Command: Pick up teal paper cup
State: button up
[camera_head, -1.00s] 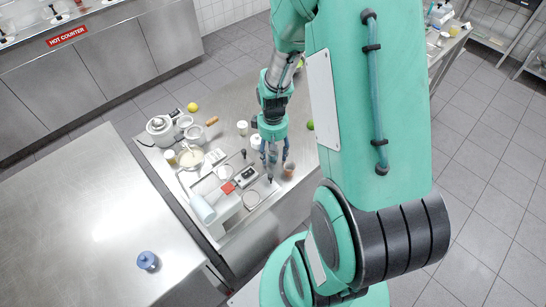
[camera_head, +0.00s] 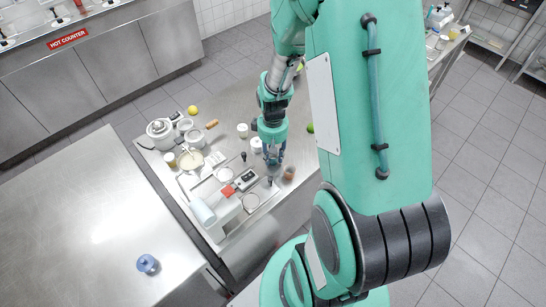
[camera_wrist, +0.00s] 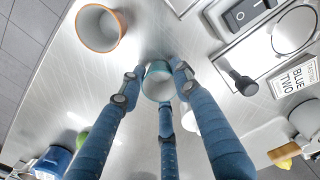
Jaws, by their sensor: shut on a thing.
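My gripper (camera_head: 273,158) is low over the steel table, pointing down, in the head view. In the wrist view my gripper (camera_wrist: 155,80) has its blue fingers closed around the teal paper cup (camera_wrist: 157,72). The cup's rim and pale inside show between the fingertips, and its lower part is hidden. In the head view the fingers hide the cup. I cannot tell whether the cup still touches the table.
An orange-brown cup (camera_wrist: 100,27) stands close beside the gripper; it also shows in the head view (camera_head: 289,173). A scale with a black switch (camera_wrist: 245,12) and a black-knobbed tool (camera_wrist: 243,84) lie on the other side. Bare steel table (camera_head: 232,105) lies behind.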

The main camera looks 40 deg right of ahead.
notch_tip(320, 180, up, 10)
jog(key=p, duration=0.1)
jog(key=shift+p, duration=0.4)
